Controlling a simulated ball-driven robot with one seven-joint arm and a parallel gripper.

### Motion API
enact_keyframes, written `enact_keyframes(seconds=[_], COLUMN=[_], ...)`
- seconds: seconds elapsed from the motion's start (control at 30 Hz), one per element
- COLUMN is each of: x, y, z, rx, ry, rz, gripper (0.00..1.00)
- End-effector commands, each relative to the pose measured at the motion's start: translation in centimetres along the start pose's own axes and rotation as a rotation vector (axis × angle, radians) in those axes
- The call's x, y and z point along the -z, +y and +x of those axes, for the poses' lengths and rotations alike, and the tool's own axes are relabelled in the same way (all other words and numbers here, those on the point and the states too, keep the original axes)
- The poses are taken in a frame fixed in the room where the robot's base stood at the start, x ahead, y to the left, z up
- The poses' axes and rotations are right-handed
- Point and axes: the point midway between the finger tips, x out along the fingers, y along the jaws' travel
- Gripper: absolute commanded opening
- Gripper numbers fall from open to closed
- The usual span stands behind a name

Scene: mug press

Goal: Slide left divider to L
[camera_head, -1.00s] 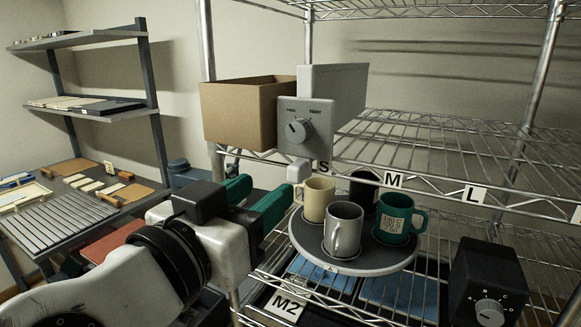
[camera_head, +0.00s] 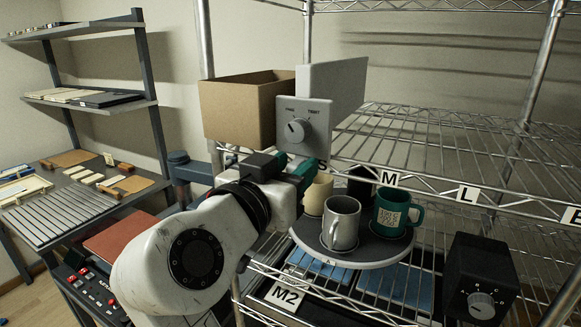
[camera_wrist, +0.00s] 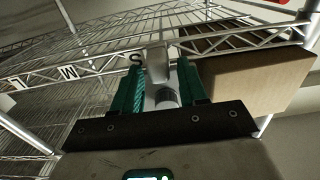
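The left divider (camera_head: 340,88) is a grey upright panel on the upper wire shelf, with a knobbed front plate (camera_head: 303,128). It stands near the S label (camera_wrist: 136,58), left of the M label (camera_head: 388,178) and L label (camera_head: 468,194). A pale grey tab (camera_wrist: 157,68) hangs at the shelf edge beside S. My gripper (camera_head: 298,170) is at the shelf edge below the front plate. In the wrist view its green fingers (camera_wrist: 162,75) stand apart, one on each side of the tab, with gaps showing. Contact cannot be seen.
A cardboard box (camera_head: 245,112) stands left of the divider. Below the shelf edge, a round tray (camera_head: 350,255) holds several mugs, close to my gripper. A black knob box (camera_head: 478,278) is at lower right. The upper shelf right of the divider (camera_head: 450,140) is clear.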

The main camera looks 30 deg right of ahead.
Motion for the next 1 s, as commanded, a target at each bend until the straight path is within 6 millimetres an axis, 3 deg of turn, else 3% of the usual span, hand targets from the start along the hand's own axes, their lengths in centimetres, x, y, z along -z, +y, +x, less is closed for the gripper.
enact_keyframes(seconds=[0.43, 0.83, 1.0], x=[0.0, 0.0, -0.2], y=[0.0, 0.1, 1.1], z=[0.0, -0.1, 0.0], rx=[0.000, 0.001, 0.000], ry=[0.000, 0.000, 0.000], rz=[0.000, 0.000, 0.002], gripper=[0.00, 0.00, 0.00])
